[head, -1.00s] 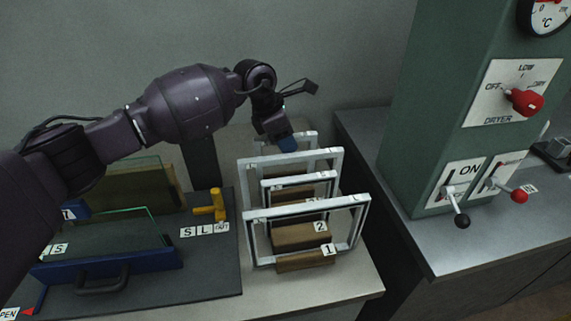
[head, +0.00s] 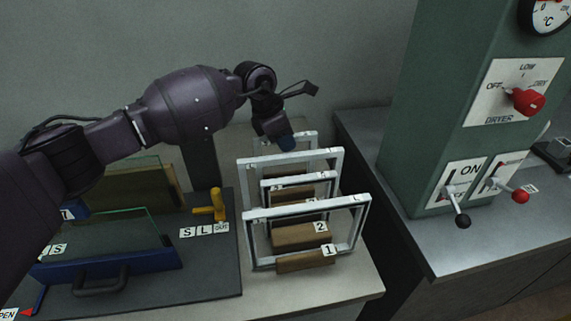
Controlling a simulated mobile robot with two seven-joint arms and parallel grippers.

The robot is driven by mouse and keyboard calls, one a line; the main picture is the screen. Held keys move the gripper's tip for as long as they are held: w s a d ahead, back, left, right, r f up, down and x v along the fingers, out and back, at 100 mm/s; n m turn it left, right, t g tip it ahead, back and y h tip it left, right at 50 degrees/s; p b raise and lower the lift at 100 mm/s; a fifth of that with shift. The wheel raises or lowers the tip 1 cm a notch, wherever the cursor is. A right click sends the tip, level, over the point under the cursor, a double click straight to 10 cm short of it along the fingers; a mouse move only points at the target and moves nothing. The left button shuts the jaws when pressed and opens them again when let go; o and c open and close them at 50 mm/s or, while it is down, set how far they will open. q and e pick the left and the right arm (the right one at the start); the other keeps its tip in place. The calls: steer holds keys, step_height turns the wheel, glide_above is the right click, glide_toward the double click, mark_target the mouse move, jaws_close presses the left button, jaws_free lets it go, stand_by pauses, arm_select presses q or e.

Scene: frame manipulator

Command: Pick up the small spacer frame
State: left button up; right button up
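Several pale metal frames stand upright in a row on wooden blocks. The rearmost small frame (head: 305,136) has its top bar beside my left gripper. Another small frame (head: 325,176) stands between two larger ones, the front large frame (head: 252,238) and a large frame behind (head: 330,154). My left gripper (head: 287,146) points down at the rearmost frame's top bar, with its dark blue tip over that bar. The fingers are too small and dark to show whether they are open or closed on it. My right gripper is not in view.
Wooden blocks labelled 1 (head: 300,262) and 2 (head: 296,236) sit under the front frames. At left is a dark board (head: 205,275) with a glass-panelled blue fixture (head: 150,264) and a yellow clamp (head: 217,205). A green dryer cabinet (head: 425,130) stands at right.

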arm_select(q)
jaws_close()
steer(key=shift+r, duration=0.15)
step_height(320, 180, up, 20)
steer(key=shift+r, duration=0.15)
stand_by(0.4)
stand_by(0.4)
